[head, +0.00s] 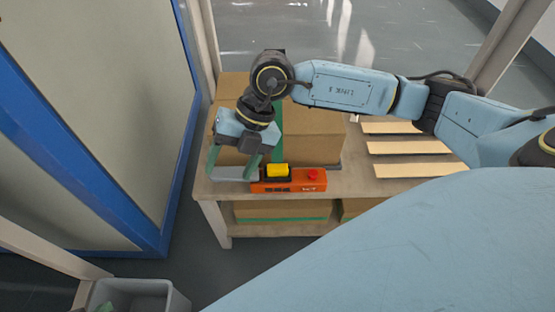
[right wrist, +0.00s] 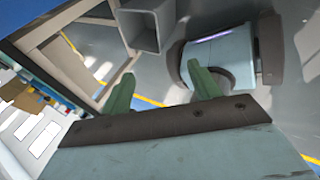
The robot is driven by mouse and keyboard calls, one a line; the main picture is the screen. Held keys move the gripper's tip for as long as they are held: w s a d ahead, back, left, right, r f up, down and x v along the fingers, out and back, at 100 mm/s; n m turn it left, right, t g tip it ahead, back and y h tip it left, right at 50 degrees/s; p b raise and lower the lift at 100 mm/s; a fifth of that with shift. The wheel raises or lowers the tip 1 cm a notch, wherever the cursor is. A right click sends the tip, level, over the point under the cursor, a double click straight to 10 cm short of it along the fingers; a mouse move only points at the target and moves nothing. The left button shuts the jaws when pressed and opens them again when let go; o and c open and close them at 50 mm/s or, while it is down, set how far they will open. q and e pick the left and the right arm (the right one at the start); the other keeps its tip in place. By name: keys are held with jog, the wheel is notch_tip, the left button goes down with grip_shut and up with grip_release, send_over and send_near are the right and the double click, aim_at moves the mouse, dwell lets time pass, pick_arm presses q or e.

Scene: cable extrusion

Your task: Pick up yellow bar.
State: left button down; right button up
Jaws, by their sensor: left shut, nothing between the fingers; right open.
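The yellow bar (head: 278,170) sits on top of an orange device (head: 303,186) with a red button, near the table's front edge. My left gripper (head: 234,168) points down just to the left of the bar, beside the device and apart from the bar. It is small and partly covered in the head view; I take it as shut, with nothing held. My right gripper (right wrist: 162,92) shows in the right wrist view, with its two green fingers apart and nothing between them. It is over the floor; the bar does not show there.
Cardboard boxes (head: 313,138) stand behind the device. Pale slats (head: 410,148) lie to the right on the table (head: 352,183). A blue-framed panel (head: 100,110) stands left of the table. A grey bin (head: 140,292) is on the floor, also in the right wrist view (right wrist: 147,28).

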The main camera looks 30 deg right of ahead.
jog(key=w+d+m+h, duration=0.25)
jog(key=d+h, duration=0.35)
jog(key=d, duration=0.6)
pick_arm(q)
jog(key=w+d+r+t+h+b, duration=0.2)
jog(key=w+d+r+t+b, duration=0.15)
jog(key=w+r+t, duration=0.55)
pick_arm(e)
send_over(277, 167)
jog(key=f, duration=0.8)
jog(key=shift+s+d, duration=0.15)
jog(key=shift+s, duration=0.05)
jog(key=shift+f, duration=0.45)
notch_tip(277, 167, down, 4)
jog(key=shift+w+r+b, duration=0.1)
jog(key=shift+r+b, duration=0.1)
jog(key=shift+b, duration=0.9)
jog(key=shift+f, duration=0.55)
pick_arm(q)
jog(key=s+d+r+t+h, duration=0.2)
jog(key=r+t, duration=0.4)
jog(key=r, duration=0.5)
jog(key=shift+s+r+m+t+h, duration=0.25)
jog(key=shift+s+m+t+h, duration=0.15)
jog(key=shift+s+h, duration=0.25)
pick_arm(e)
jog(key=c, duration=0.8)
